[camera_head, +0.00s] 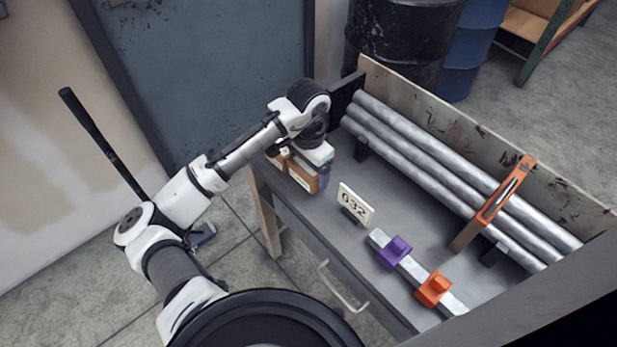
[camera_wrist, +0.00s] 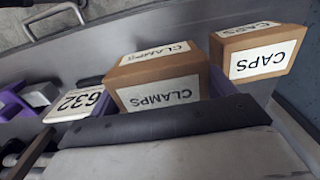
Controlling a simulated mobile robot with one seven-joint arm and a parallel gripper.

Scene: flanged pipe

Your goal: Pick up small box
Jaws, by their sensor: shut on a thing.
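A brown cardboard box labelled CLAMPS (camera_wrist: 158,78) sits between the purple-tipped fingers of my gripper (camera_wrist: 160,98) in the wrist view. My gripper is shut on this box. In the head view the box (camera_head: 304,177) shows at the left end of the bench, below my gripper (camera_head: 315,172), which partly covers it. A second brown box labelled CAPS (camera_wrist: 258,50) stands just beside it, to the right in the wrist view. I cannot tell whether the held box is clear of the bench top.
A sign reading 632 (camera_head: 355,203) stands near the boxes. A bar (camera_head: 412,267) with purple and orange blocks lies at the front right. Metal pipes (camera_head: 440,165) with an orange-handled tool (camera_head: 507,190) across them lie along the back board. The middle of the bench is clear.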

